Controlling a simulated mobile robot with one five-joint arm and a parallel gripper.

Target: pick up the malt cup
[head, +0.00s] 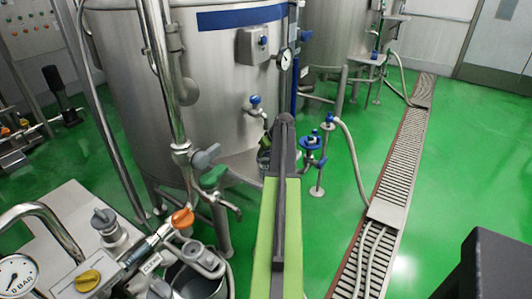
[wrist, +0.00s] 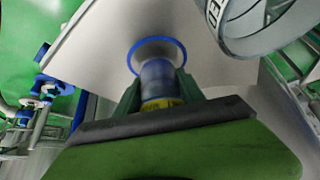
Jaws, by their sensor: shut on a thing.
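In the wrist view, the malt cup (wrist: 158,76) is a small, grey-blue, cylinder-like piece with a yellow band near its lower end. A blue ring shows around its far end; I cannot tell whether the ring belongs to the cup or to the pale surface behind. My gripper (wrist: 159,88) is shut on the cup, with one dark green finger on each side. In the head view my gripper (head: 266,147) is at the end of my green arm, in front of the big steel tank, and the cup cannot be made out there.
A pale flat surface (wrist: 95,60) lies behind the cup, with a round steel vessel (wrist: 262,25) at upper right. The head view shows the steel tank (head: 150,90), a blue-handled valve (head: 311,143) right of my arm, and a floor drain (head: 395,180). Green floor is open beyond.

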